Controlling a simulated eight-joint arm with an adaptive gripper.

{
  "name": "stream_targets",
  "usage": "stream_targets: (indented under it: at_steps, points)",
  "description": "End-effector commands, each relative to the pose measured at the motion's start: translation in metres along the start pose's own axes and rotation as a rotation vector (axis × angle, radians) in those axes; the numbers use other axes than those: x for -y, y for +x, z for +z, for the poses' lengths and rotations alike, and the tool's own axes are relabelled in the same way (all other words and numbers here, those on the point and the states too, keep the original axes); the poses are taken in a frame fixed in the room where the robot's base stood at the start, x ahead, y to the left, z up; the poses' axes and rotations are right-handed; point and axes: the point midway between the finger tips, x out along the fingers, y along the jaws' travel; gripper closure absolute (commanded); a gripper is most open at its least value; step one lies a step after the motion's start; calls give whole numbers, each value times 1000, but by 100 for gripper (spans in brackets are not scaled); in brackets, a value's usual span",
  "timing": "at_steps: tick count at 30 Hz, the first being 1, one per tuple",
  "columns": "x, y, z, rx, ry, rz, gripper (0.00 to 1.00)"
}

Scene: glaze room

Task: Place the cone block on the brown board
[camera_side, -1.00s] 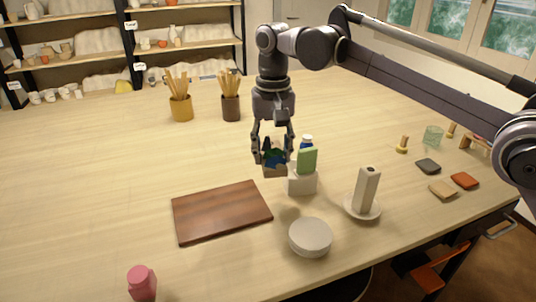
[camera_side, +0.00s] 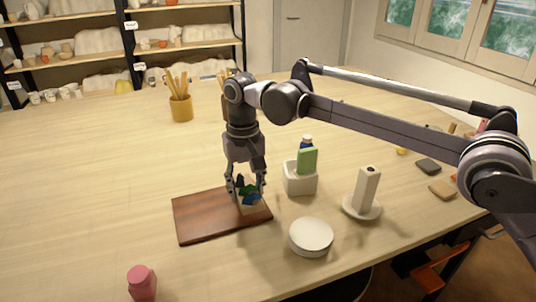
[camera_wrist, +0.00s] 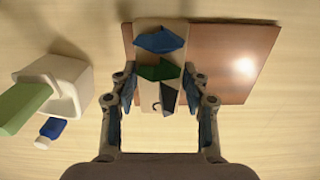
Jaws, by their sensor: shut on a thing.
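The cone block is a pale base (camera_wrist: 158,58) carrying a blue, a green and a dark cone; it also shows in the side view (camera_side: 252,208). My gripper (camera_side: 246,188) is shut on it, with its fingers on either side of the block in the wrist view (camera_wrist: 160,92). The brown board (camera_side: 200,221) lies flat on the table. The block is over the board's right part in the side view, and over its left part in the wrist view (camera_wrist: 225,45). I cannot tell whether the block touches the board.
A white holder (camera_side: 300,181) with a green block (camera_side: 307,160) and a blue bottle (camera_side: 306,141) stand right of the board. A round white lid (camera_side: 311,236) and a pale upright block on a dish (camera_side: 367,189) are nearby. A pink bottle (camera_side: 142,283) stands in front.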

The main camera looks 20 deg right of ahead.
Motion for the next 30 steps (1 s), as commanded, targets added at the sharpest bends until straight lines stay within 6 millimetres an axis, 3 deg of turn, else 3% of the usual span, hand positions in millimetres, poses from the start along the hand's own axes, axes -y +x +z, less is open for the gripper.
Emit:
stream_targets:
  at_steps: [9, 22, 23, 25, 30]
  points:
    - [0, 37, 0, 0, 1, 0, 88]
    - [0, 42, 0, 0, 1, 0, 88]
    - [0, 43, 0, 0, 1, 0, 51]
    - [0, 42, 0, 0, 1, 0, 31]
    - [0, 42, 0, 0, 1, 0, 31]
